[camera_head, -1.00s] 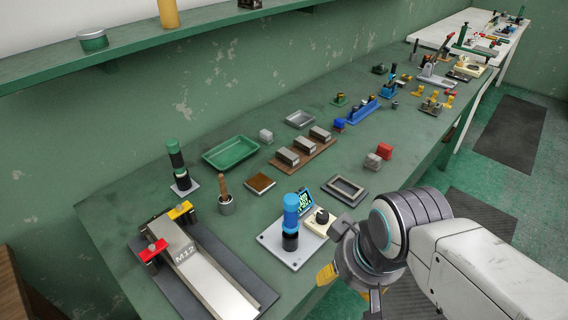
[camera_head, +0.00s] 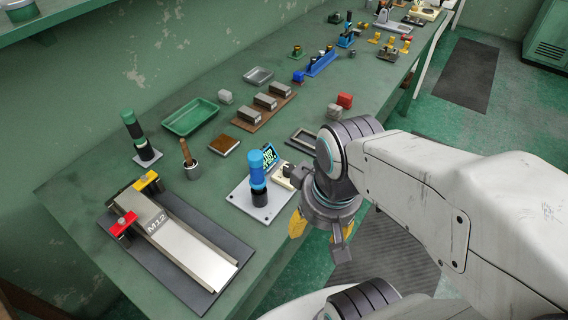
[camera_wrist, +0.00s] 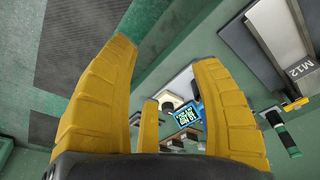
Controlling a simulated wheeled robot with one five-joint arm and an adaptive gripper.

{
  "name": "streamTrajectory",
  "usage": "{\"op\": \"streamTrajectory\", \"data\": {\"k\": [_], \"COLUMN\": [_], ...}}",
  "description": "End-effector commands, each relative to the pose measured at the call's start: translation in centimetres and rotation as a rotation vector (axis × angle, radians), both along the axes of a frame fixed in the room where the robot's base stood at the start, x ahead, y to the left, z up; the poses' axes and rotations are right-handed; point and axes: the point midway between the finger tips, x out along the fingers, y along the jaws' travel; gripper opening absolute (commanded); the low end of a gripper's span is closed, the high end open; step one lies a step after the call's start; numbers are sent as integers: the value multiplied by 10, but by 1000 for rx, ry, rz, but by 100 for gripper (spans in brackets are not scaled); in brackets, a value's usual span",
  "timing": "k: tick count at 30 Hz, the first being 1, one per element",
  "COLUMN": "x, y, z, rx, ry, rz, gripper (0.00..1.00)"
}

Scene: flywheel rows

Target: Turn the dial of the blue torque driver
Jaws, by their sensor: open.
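The blue torque driver (camera_head: 257,165), with a blue handle over a dark lower part, stands upright on a light grey plate (camera_head: 240,198). A small lit display (camera_head: 270,154) is behind it. A cream box (camera_head: 281,180) with a dark round knob is beside it, partly hidden by my wrist. My gripper (camera_head: 320,238) hangs right of the plate, beyond the bench's front edge, apart from the driver. Its yellow fingers are spread and empty in the wrist view (camera_wrist: 163,55). Between them show the display (camera_wrist: 186,116) and cream box (camera_wrist: 168,102).
A green-topped black driver (camera_head: 138,136) stands at the left. A metal ramp marked M12 (camera_head: 190,250) lies on a dark base in front. A green tray (camera_head: 190,117), a wooden block rack (camera_head: 262,113) and a dark frame (camera_head: 302,141) are behind.

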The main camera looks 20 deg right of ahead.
Motion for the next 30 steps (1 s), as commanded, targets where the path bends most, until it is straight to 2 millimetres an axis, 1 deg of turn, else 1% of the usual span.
{"op": "streamTrajectory", "data": {"k": [1,5,8,14,19,23,26,27,29,30], "x": [0,9,21,56,93,127,157,171,191,204], "y": [-1,-5,-8,-15,-22,-28,-33,-35,-37,-39], "z": [-7,-20,-27,-44,-61,-77,-87,-89,-89,-85], "rx": [2,6,10,18,23,25,24,22,16,10], "ry": [52,148,204,286,331,347,339,328,301,274], "rz": [-7,-23,-35,-53,-58,-18,49,86,149,198], "gripper": [58,58,58,58,58,58,58,58,58,58]}}
